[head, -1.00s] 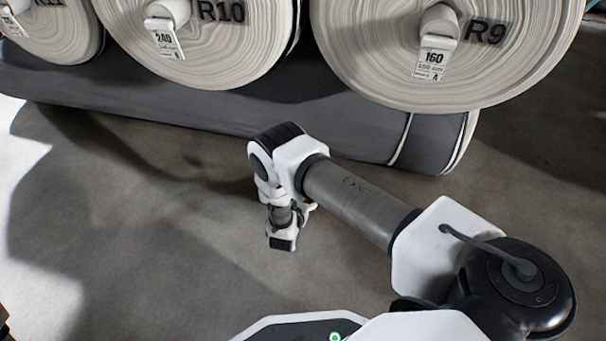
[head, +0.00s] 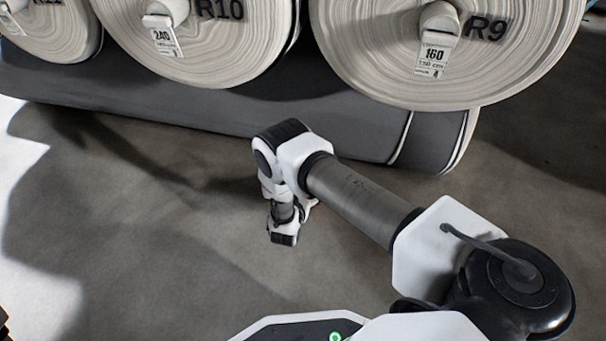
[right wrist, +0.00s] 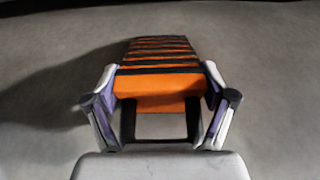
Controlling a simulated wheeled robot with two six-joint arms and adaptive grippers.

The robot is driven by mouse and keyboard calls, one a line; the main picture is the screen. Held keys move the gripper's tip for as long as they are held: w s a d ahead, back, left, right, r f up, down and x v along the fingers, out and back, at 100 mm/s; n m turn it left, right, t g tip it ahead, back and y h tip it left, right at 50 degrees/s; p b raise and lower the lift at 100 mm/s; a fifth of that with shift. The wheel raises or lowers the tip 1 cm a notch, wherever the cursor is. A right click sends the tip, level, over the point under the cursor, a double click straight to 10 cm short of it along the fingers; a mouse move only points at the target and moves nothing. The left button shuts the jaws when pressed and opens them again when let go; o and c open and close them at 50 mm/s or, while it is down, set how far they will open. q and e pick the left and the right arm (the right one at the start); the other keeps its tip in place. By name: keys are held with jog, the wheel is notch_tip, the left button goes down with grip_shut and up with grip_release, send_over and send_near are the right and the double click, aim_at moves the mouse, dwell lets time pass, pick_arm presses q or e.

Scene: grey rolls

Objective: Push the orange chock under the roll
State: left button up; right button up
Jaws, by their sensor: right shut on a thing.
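The orange chock (right wrist: 155,88) has black stripes across its sloping top. In the right wrist view it sits between the two fingers of my right gripper (right wrist: 160,76), which is shut on it. My left gripper is not in view.
Large pale rolls marked R10 (head: 205,50) and R9 (head: 420,75) are above and behind the grey roll, with another at the far left. The concrete floor (head: 150,240) is clear left of my right arm. A shadow falls across it.

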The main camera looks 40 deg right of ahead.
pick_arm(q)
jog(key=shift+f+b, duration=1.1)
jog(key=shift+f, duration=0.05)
pick_arm(e)
jog(key=shift+w+d, duration=1.05)
jog(key=shift+d, duration=0.25)
jog(key=shift+w+d, duration=1.05)
jog(key=shift+d, duration=0.2)
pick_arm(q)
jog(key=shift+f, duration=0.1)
pick_arm(e)
jog(key=shift+w+d, duration=1.25)
jog(key=shift+d, duration=0.2)
jog(key=shift+w+d, duration=1.25)
jog(key=shift+d, duration=0.2)
jog(key=o, duration=1.4)
